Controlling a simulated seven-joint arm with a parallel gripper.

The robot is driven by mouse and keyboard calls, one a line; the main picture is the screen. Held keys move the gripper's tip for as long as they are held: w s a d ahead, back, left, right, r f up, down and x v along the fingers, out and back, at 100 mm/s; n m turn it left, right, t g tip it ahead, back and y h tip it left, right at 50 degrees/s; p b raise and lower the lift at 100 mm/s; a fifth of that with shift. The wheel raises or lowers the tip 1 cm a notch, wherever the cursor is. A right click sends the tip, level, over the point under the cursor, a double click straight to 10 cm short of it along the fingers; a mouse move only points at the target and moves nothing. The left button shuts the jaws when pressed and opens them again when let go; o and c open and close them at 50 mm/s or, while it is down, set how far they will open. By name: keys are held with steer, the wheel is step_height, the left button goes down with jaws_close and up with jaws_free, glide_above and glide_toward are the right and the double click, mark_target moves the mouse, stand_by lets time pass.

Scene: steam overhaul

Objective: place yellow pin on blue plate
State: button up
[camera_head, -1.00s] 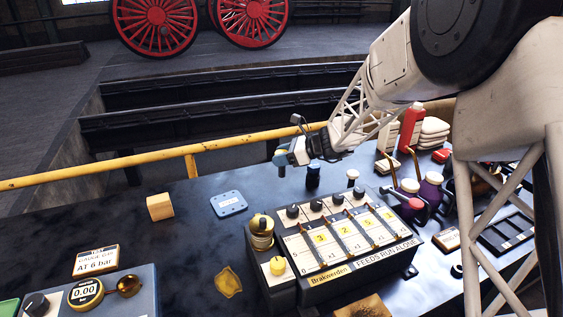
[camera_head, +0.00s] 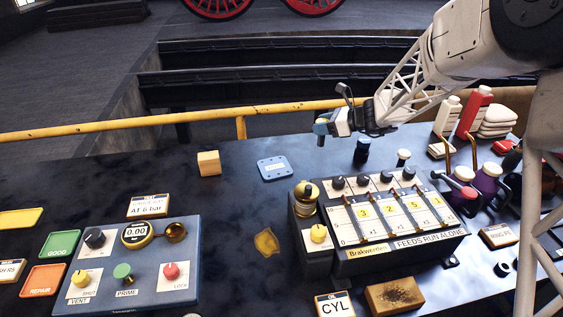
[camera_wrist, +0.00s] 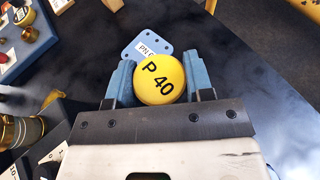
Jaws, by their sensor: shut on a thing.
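My gripper (camera_wrist: 161,85) is shut on the yellow pin (camera_wrist: 160,80), whose round yellow head reads "P 40". The pin's lower part is hidden beneath its head. In the head view my gripper (camera_head: 322,127) is up over the far part of the bench, above and right of the blue plate in the picture. The blue plate (camera_head: 275,168) lies flat on the dark bench and has small holes along its edges. In the wrist view the blue plate (camera_wrist: 132,49) shows just beyond the pin, partly covered by it, with a "PN" label.
A wooden block (camera_head: 208,163) stands left of the plate. The Brakwerden feed box (camera_head: 390,222) with knobs and the brass-capped cylinder (camera_head: 306,198) stand to its front right. A yellow rail (camera_head: 240,127) runs behind the bench.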

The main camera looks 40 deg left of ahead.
steer(key=s+a, duration=0.8)
steer(key=a, duration=0.4)
steer(key=shift+s+a+r, duration=0.2)
steer(key=shift+a+r, duration=0.1)
steer(key=shift+r, duration=0.15)
steer(key=shift+f, duration=0.1)
steer(key=shift+f, duration=3)
steer(key=shift+f, duration=0.1)
steer(key=shift+f, duration=1.8)
steer(key=shift+f, duration=0.15)
steer(key=o, duration=1.2)
